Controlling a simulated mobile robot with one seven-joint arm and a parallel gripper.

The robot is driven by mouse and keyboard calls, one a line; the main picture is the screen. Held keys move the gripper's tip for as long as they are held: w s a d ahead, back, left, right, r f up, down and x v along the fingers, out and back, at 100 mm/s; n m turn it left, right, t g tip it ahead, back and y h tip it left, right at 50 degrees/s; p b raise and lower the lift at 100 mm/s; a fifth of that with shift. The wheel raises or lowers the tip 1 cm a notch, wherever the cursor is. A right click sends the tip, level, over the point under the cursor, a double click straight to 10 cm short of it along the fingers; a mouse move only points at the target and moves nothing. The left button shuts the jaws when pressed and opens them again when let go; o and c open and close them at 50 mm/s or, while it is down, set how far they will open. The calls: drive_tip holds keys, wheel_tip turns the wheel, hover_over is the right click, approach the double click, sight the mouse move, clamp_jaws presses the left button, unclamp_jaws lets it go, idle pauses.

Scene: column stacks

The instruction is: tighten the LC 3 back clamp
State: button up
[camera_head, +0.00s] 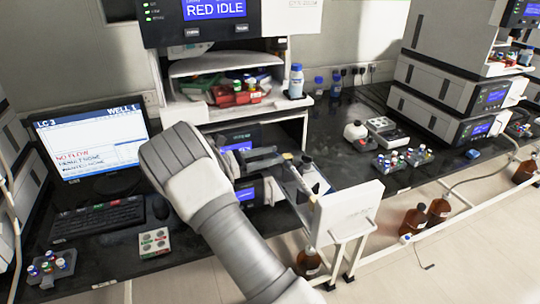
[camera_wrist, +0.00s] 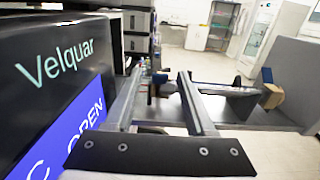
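The LC 3 stack has an open drawer with a white front panel (camera_head: 348,212), pulled out beside my arm. In the wrist view a dark column (camera_wrist: 228,89) lies lengthwise in this drawer, with a tan clamp block (camera_wrist: 271,96) at its right end. A dark round part (camera_wrist: 154,88) shows at its other end, between my fingers; I cannot tell if it is the back clamp. My gripper (camera_wrist: 160,74) is open, fingers apart, over the drawer. In the head view my gripper (camera_head: 276,158) reaches the drawer's inner end, where my wrist hides part of it.
The Velquar module face (camera_wrist: 62,70), its screen reading OPEN, stands close at my left in the wrist view. A monitor (camera_head: 88,145) marked LC 3 shows NO FLOW. A blue-capped bottle (camera_head: 296,82) stands on the shelf above. Brown bottles (camera_head: 412,222) stand at the lower right.

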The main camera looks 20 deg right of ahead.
drive_tip(key=shift+a, duration=0.1)
drive_tip(key=a, duration=1.7)
drive_tip(key=shift+s+f+b, duration=0.15)
drive_tip(key=shift+s+b, duration=0.15)
drive_tip(key=shift+b, duration=0.15)
drive_tip(key=shift+a, duration=0.1)
drive_tip(key=s+d+r+m+g+y, duration=0.2)
drive_tip(key=s+d+r+m+y, duration=0.5)
drive_tip(key=s+d+r+y, duration=0.4)
drive_tip(key=s+a+m+t+y, duration=0.1)
drive_tip(key=s+m+t+y, duration=0.2)
drive_tip(key=s, duration=0.7)
drive_tip(key=s+a+r+m+t+y, duration=0.1)
drive_tip(key=s+m+t+y, duration=0.3)
drive_tip(key=s+m, duration=0.4)
drive_tip(key=s, duration=0.3)
drive_tip(key=shift+s+a+m, duration=0.3)
